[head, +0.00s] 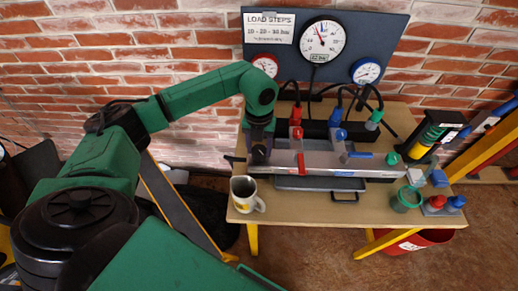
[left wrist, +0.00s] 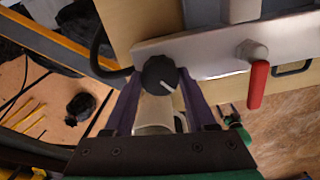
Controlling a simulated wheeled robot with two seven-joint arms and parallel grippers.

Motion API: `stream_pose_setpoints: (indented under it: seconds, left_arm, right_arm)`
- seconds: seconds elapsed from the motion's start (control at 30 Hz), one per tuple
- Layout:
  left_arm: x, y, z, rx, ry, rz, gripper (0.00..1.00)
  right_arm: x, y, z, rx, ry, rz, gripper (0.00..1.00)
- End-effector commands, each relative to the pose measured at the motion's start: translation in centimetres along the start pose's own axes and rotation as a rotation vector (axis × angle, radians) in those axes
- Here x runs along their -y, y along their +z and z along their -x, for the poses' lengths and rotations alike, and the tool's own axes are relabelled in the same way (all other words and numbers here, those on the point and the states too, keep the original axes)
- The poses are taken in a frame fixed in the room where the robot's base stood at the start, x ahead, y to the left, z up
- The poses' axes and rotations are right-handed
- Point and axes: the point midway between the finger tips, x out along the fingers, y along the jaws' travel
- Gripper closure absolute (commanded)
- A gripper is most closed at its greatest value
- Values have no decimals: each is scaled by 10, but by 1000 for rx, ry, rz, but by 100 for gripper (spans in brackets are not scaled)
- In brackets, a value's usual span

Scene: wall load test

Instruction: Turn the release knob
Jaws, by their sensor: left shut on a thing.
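The release knob (left wrist: 160,75) is a round black knob with a white pointer line. It sits at the end of a pale metal manifold (head: 335,160), which also shows in the left wrist view (left wrist: 217,45). My left gripper (head: 259,152) is at the left end of the manifold. In the left wrist view its two dark fingers stand on either side of the knob, shut on it, and the pointer line slants to the lower right. The gripper hides the knob in the head view.
A mug (head: 244,196) stands on the table (head: 300,208) just below the gripper. A red lever (head: 300,163) and a blue lever (head: 359,155) are on the manifold. A panel behind holds a large gauge (head: 322,40). A green cup (head: 406,199) stands at the right.

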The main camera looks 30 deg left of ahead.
Motion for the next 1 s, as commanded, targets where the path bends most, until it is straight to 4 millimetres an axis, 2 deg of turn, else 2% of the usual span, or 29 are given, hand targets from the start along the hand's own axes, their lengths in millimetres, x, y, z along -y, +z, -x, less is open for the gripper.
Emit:
stream_pose_setpoints:
  seconds: [0.7, 1.0]
  left_arm:
    - [0, 2, 2, 8, -5, 667, 99]
    - [0, 3, 2, 8, -5, 861, 99]
  right_arm:
    - [-2, 2, -10, 1, 3, 0, 0]
    - [-2, 2, -11, 1, 3, 0, 0]
